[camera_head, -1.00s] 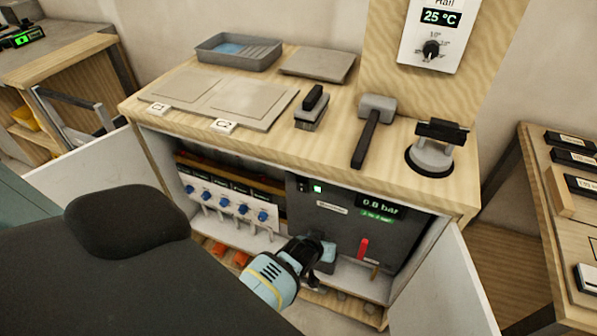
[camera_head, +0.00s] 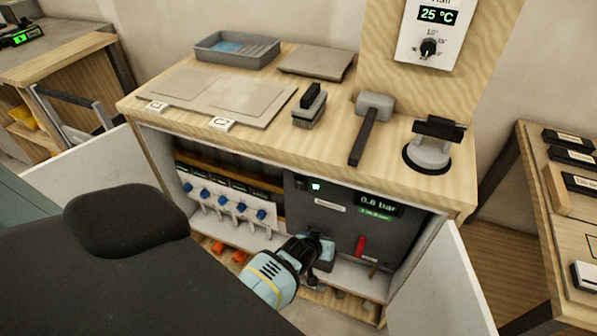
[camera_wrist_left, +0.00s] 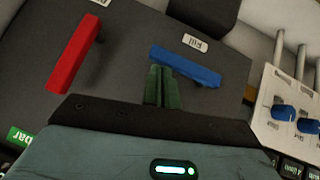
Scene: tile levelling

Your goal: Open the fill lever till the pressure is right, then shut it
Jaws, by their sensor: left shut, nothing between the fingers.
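The blue fill lever (camera_wrist_left: 185,67) shows in the left wrist view below a "Fill" label (camera_wrist_left: 195,42), lying slightly slanted across the dark panel. My left gripper (camera_wrist_left: 160,70) is shut and empty, with its fingertips at the lever's left part; I cannot tell whether they touch. In the head view my left gripper (camera_head: 318,256) is in front of the panel and largely hides this lever. The pressure display (camera_head: 378,204) seems to read 0.8 bar, with a green line below too small to read. My right gripper is not in view.
A red lever (camera_wrist_left: 75,54) stands beside the blue one; it also shows in the head view (camera_head: 361,246). Blue-knobbed valves (camera_head: 225,200) line the cabinet's left. Open white doors flank the cabinet. A mallet (camera_head: 369,125) and tiles lie on the bench top (camera_head: 325,160).

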